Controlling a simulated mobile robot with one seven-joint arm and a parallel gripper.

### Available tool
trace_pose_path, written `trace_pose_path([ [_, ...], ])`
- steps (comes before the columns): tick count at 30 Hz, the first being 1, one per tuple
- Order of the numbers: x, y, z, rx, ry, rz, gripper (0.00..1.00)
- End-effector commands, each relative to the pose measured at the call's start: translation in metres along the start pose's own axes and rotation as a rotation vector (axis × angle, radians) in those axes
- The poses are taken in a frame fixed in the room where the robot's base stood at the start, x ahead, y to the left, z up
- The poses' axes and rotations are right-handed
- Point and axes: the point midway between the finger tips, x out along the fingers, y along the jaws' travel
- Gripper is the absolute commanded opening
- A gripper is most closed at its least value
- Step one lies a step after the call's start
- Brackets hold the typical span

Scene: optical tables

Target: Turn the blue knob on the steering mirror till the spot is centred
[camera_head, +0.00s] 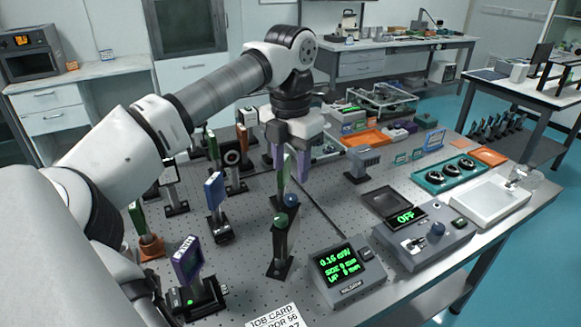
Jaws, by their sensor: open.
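A blue knob (291,201) shows low among the optics near the middle of the table. It sits below a thin upright green-edged plate (286,170), which looks like part of the steering mirror; my gripper partly hides this mount. My gripper (291,175) points down above the blue knob, with its purple fingers apart on either side of the plate. I cannot tell whether a finger touches it. A readout box (347,267) shows green text, with 0.16 mW on top and SIDE and UP lines below; the smaller digits are hard to read. The spot itself is not discernible.
A green-topped post (281,235) stands just in front of the blue knob. A blue-framed optic (215,195) and a purple-framed one (187,262) stand left. A control box (423,238) reading OFF and a teal tray (449,173) are right. Bare perforated tabletop (345,212) lies between.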

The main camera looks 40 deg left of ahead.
Motion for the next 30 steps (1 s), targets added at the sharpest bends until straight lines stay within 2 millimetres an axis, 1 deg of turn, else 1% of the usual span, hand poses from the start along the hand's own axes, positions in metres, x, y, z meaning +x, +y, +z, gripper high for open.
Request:
trace_pose_path([
  [1,-0.019,0.000,0.000,0.000,0.000,0.001,0.46],
  [3,-0.032,0.000,0.000,0.001,0.001,0.000,0.46],
  [6,-0.050,0.000,0.000,0.001,0.000,0.000,0.46],
  [10,-0.065,0.000,0.000,0.000,0.001,-0.001,0.46],
  [14,-0.070,0.000,0.000,0.001,0.001,-0.001,0.46],
  [30,-0.070,0.000,0.000,0.000,0.001,-0.001,0.46],
])
